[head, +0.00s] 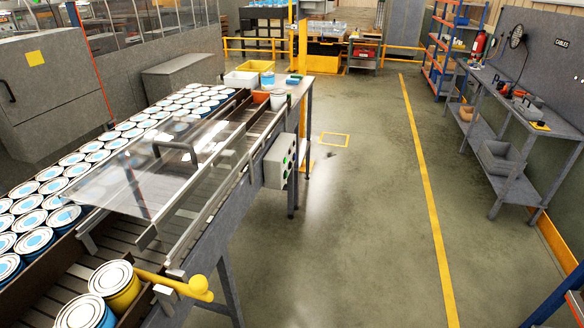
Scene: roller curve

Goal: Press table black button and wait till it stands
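A grey control box (275,164) is fixed to the right side of the roller conveyor (205,225), near its far end. Small green and dark buttons show on the box's right face. They are too small to tell clearly which one is black. A clear cover with a dark handle (176,151) spans the conveyor. Many cans (75,174) stand in rows on the left, and a yellow can (117,284) and a blue can (86,311) stand at the near end. Neither gripper is in view.
The floor right of the conveyor is open, with a yellow line (425,185). A workbench (510,95) stands along the right wall.

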